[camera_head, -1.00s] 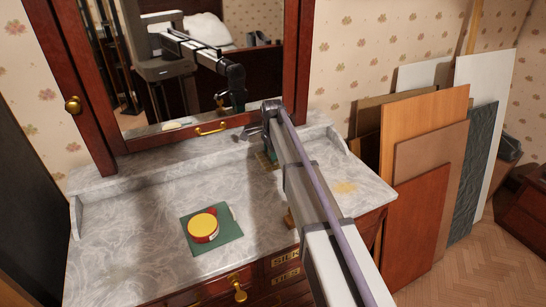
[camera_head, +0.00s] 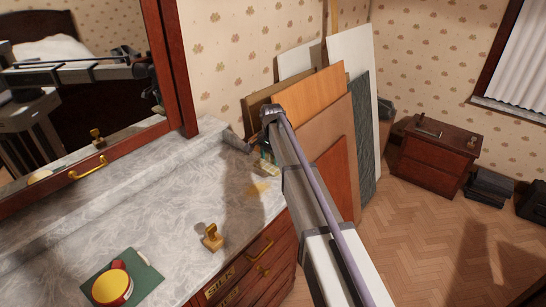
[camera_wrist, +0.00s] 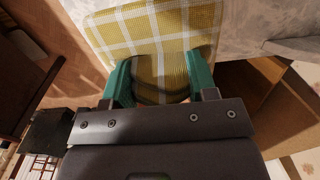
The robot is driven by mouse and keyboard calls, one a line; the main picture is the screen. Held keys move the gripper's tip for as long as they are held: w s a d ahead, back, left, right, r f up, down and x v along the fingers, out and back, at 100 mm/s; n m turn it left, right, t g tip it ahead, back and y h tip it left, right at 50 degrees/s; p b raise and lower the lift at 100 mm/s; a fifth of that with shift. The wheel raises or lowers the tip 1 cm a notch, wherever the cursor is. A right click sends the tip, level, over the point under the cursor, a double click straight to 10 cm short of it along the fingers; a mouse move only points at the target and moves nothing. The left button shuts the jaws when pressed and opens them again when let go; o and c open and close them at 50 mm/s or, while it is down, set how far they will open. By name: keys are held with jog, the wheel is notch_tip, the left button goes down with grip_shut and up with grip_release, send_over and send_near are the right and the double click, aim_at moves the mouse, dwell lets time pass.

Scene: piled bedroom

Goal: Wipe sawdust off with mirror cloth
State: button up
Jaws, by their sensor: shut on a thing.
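The mirror cloth (camera_wrist: 150,35) is a yellow and white checked cloth. My gripper (camera_wrist: 160,80) has green fingers shut on its near edge, and the cloth spreads away over the grey marble. In the head view my gripper (camera_head: 268,165) is at the right end of the dresser top, mostly hidden by my arm, with only a scrap of cloth showing. The sawdust (camera_head: 257,189) is a tan patch on the marble near the right edge, just in front of the gripper. I cannot tell whether the cloth touches the marble.
A mirror (camera_head: 75,80) stands behind. Boards (camera_head: 330,130) lean against the wall close to my arm.

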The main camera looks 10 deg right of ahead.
aim_at(272, 167)
notch_tip(272, 167, down, 5)
jog(key=b, duration=0.5)
jog(key=s+a, duration=0.3)
jog(key=a, duration=0.1)
jog(key=s+a, duration=0.4)
jog(key=a, duration=0.1)
jog(key=s+a+r+p, duration=0.1)
jog(key=s+a, duration=0.3)
jog(key=shift+a, duration=0.2)
jog(key=shift+f+b, duration=0.85)
jog(key=shift+f, duration=0.15)
